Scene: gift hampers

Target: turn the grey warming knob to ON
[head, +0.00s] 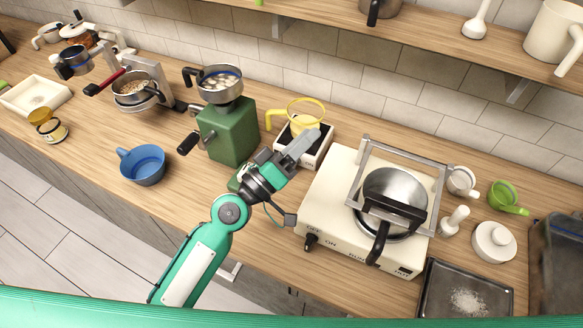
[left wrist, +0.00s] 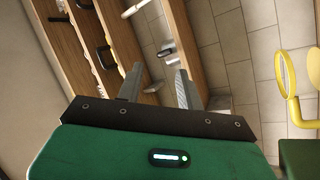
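A cream burner unit (head: 325,215) stands right of centre in the head view. It has a dark knob (head: 311,242) at the left of its front panel, beside small lettering that I cannot read surely. A small white box with a dark top (head: 318,154) stands behind my left gripper, with a yellow cup (head: 303,112) on it. I cannot make out a grey knob; my gripper hides part of this box's front. My left gripper (head: 303,143) is in front of the box, above the counter. Its fingers are apart and empty in the left wrist view (left wrist: 159,82). My right gripper is not in view.
A lidded steel pan (head: 392,190) sits on the burner under a grey frame (head: 442,185). A green grinder (head: 228,135) stands left of my gripper, with a blue cup (head: 143,167) farther left. A dark tray (head: 440,292) lies at front right. A shelf (head: 420,48) overhangs the back.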

